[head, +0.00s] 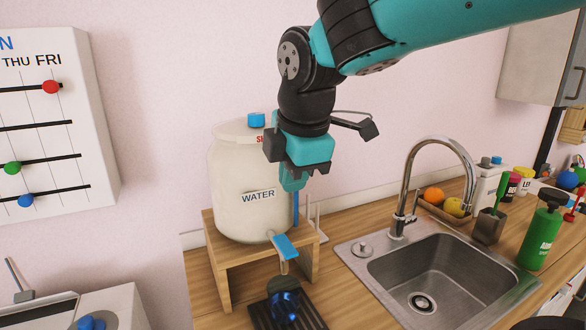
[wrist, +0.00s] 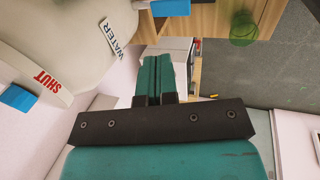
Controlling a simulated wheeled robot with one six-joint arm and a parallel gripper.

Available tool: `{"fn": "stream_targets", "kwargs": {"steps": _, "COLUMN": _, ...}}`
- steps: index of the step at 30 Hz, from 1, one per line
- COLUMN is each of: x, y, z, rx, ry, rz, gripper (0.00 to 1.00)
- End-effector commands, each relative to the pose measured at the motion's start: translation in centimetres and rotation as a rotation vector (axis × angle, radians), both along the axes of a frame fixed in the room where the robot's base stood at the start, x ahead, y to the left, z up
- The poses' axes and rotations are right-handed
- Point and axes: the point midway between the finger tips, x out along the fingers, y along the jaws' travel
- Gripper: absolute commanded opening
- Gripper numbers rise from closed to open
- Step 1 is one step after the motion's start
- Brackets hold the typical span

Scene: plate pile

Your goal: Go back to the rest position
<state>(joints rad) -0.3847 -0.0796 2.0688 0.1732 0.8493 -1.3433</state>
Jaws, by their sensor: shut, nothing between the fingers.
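My gripper (head: 293,182) is shut and empty, in front of the right side of the cream water dispenser (head: 232,190) in the head view. The arm reaches in from the upper right and bends down to it. In the wrist view my gripper (wrist: 153,68) shows its two teal fingers together, with the dispenser (wrist: 70,30) to the upper left. I cannot tell whether the gripper touches the dispenser.
The dispenser stands on a wooden stand (head: 222,265) with a blue tap (head: 285,246). A sink (head: 440,270) with a tall faucet (head: 405,195) and a green bottle (head: 541,235) are to the right.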

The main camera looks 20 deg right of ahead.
Motion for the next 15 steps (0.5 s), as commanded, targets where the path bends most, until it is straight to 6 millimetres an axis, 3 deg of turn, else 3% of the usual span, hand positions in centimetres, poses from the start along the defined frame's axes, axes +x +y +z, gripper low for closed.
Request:
{"fn": "stream_targets", "kwargs": {"steps": 4, "x": -0.06, "y": 0.02, "z": 1.16, "rx": 0.001, "ry": 0.001, "rz": 0.001, "gripper": 0.00}}
{"fn": "stream_targets", "kwargs": {"steps": 15, "x": -0.09, "y": -0.02, "z": 1.39, "rx": 0.000, "ry": 0.002, "rz": 0.001, "gripper": 0.00}}
